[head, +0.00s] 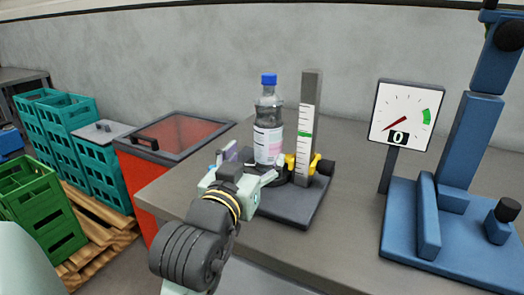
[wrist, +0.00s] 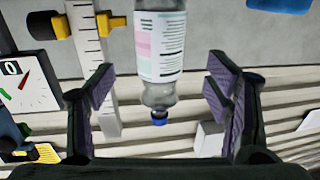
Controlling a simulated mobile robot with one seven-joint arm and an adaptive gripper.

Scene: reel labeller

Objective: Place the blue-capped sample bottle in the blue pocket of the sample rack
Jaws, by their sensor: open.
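The blue-capped sample bottle (head: 268,125) stands upright on a dark fixture (head: 290,212) with a ruler post, on the grey bench. It is clear, with a white and pink label. My gripper (head: 272,172) is open at the bottle's lower part, reaching in from the front left; its fingers are partly hidden. In the wrist view the bottle (wrist: 160,45) appears cap-down, in the gap between the open fingers of my gripper (wrist: 162,88). I cannot tell whether either finger touches it. I cannot make out the sample rack or its blue pocket in either view.
The ruler post (head: 309,125) with yellow-and-black clamp parts stands close right of the bottle. A dial gauge (head: 406,112) and a blue press stand (head: 455,225) are farther right. A red bin (head: 140,185) and green crates (head: 40,205) are at the left. Bench space behind the dial is clear.

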